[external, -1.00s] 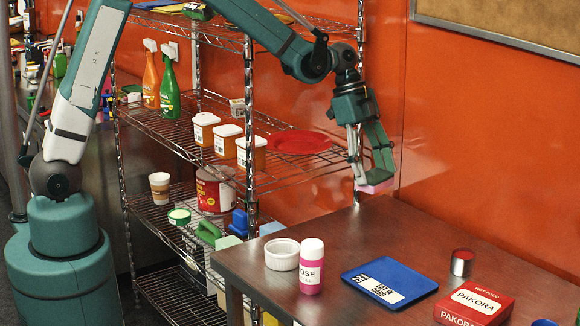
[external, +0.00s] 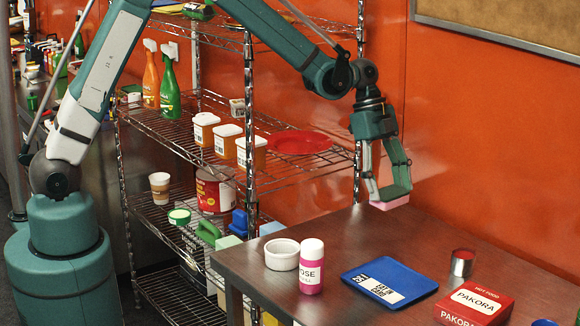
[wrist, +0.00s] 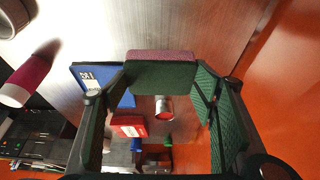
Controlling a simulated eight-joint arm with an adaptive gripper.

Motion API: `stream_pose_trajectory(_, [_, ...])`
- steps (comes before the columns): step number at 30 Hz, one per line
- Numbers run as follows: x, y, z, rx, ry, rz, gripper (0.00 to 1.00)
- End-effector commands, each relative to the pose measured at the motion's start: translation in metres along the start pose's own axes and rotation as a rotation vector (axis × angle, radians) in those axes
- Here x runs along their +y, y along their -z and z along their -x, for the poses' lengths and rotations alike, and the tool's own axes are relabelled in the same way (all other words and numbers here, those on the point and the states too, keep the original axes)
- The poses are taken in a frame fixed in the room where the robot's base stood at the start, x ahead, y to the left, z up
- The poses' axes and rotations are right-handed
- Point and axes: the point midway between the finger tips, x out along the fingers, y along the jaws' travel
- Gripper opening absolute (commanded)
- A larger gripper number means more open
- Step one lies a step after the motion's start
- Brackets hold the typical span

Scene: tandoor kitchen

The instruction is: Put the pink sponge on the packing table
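The pink sponge (external: 390,202) is at the tips of my gripper (external: 390,190), at the far end of the dark packing table (external: 330,228) in the external view.
The table holds a white bowl (external: 282,254), a pink-and-white bottle (external: 312,268), a blue packet (external: 388,282), a metal can (external: 462,263) and a red Pakora box (external: 474,304). A wire shelf (external: 250,150) stands left. The table's back middle is clear.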

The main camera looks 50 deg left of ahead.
Motion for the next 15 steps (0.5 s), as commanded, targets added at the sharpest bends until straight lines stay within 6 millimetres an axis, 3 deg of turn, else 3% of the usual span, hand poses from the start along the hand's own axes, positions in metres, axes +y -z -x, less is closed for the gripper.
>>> stream_pose_trajectory(15, [0.0,-0.022,-0.052,0.0,0.0,0.0,0.53])
